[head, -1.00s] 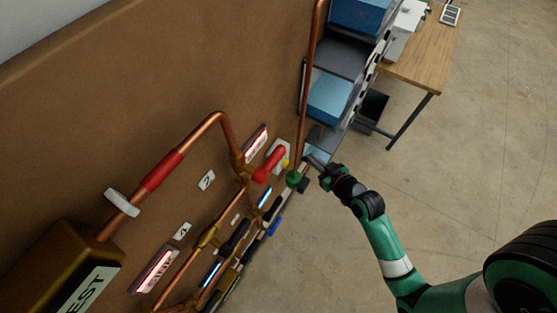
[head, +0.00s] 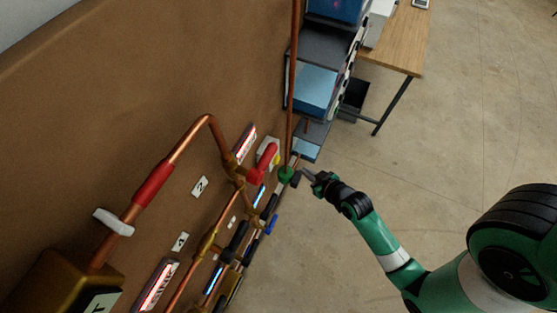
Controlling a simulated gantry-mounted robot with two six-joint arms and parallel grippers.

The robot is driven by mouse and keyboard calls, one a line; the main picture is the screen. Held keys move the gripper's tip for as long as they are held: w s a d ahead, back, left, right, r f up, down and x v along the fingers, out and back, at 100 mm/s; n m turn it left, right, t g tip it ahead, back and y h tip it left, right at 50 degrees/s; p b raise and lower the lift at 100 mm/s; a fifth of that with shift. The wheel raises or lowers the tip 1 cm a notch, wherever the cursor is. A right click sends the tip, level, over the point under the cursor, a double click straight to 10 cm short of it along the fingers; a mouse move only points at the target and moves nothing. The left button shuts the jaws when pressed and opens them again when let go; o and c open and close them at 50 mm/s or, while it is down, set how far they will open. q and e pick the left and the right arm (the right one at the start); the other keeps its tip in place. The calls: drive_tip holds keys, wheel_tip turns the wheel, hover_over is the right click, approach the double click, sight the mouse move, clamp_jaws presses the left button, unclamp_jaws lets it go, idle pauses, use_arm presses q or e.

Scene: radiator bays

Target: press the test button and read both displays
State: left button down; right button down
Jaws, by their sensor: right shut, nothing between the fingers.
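A brass-coloured box (head: 58,286) with a white label (head: 100,303) is cut off at the lower left; only part of the lettering shows. Two red-lit displays are on the brown wall, one upper (head: 245,142) and one lower (head: 157,285); their text is too slanted to read. Two small blue-lit displays (head: 258,196) (head: 213,280) sit among the pipes. A white plate (head: 270,147) with a yellow part (head: 277,159) is partly hidden by a red handle; I cannot tell if it is the test button. My right gripper (head: 307,176) is shut and empty, right of the green knob. My left gripper is out of view.
Copper pipes with a red sleeve (head: 153,184), a red handle (head: 263,164) and a green knob (head: 286,174) stand out from the brown wall (head: 120,110). A shelf with blue bins (head: 312,88) and a wooden table (head: 402,45) stand behind. The floor (head: 470,130) at right is clear.

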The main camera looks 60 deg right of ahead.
sight(276, 160)
drive_tip(key=w+b, duration=0.1)
drive_tip(key=w, duration=0.5)
drive_tip(key=shift+w+a, duration=0.15)
drive_tip(key=shift+w, duration=0.05)
idle(1.8)
drive_tip(key=shift+w, duration=0.45)
drive_tip(key=shift+w, duration=0.5)
idle(0.4)
drive_tip(key=shift+s, duration=0.1)
drive_tip(key=shift+s+p, duration=0.3)
drive_tip(key=shift+s, duration=0.55)
